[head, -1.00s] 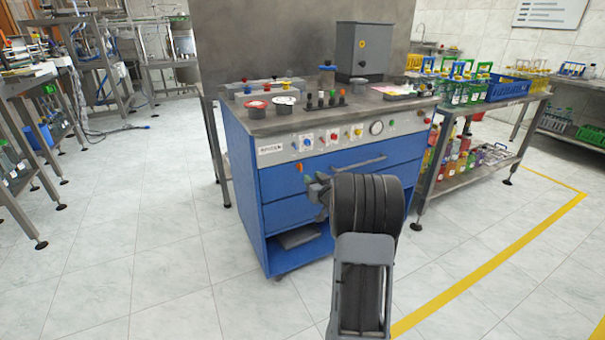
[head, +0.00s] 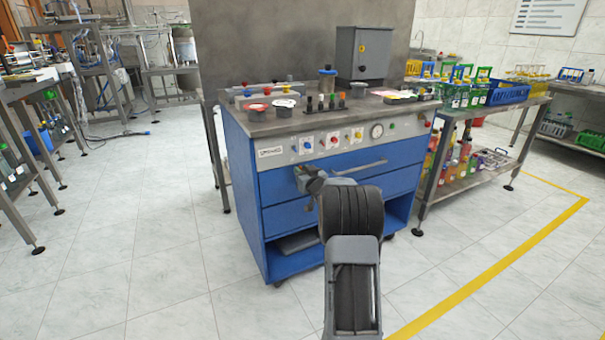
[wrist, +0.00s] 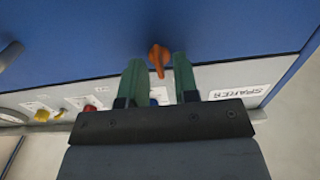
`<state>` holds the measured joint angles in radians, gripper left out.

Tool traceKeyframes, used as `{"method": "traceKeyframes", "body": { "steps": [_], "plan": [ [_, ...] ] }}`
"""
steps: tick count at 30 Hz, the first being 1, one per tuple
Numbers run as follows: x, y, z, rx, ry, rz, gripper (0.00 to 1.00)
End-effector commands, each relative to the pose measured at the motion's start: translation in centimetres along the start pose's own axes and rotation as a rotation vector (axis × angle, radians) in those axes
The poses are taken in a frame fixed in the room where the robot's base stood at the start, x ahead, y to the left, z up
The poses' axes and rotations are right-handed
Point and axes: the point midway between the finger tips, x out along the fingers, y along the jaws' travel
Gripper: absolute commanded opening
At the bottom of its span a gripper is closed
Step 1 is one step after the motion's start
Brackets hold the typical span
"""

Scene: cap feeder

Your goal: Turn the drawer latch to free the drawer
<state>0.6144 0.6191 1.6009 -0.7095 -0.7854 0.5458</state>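The orange drawer latch (wrist: 158,56) shows in the wrist view on the blue drawer front (wrist: 220,35). Its narrow end points down the picture, toward my gripper. My gripper (wrist: 157,64) is open, with one green finger on each side of the latch's narrow end. A gap shows on both sides, and I cannot tell the depth between fingertips and latch. In the head view my gripper (head: 303,174) is at the upper left of the top drawer (head: 345,180) and hides that latch. The drawer appears closed, with a grey bar handle (head: 358,168).
Above the drawer is a panel with blue (head: 308,145), red (head: 333,140) and yellow (head: 357,134) knobs and a gauge (head: 377,131). Jars and caps stand on the worktop (head: 290,125). A bottle shelf (head: 475,180) is at the right.

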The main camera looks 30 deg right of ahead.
Motion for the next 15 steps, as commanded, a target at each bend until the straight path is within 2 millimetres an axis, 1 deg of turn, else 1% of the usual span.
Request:
{"method": "traceKeyframes", "body": {
  "steps": [1, 8, 9, 15],
  "plan": [
    [-0.01, 0.00, -0.01, 0.000, 0.000, 0.000, 0.23],
    [-0.02, 0.01, -0.01, 0.000, 0.000, 0.000, 0.01],
    [-0.02, 0.01, -0.01, 0.000, 0.000, 0.000, 0.00],
    [-0.03, 0.01, -0.02, 0.000, 0.000, 0.000, 0.00]
  ]
}}
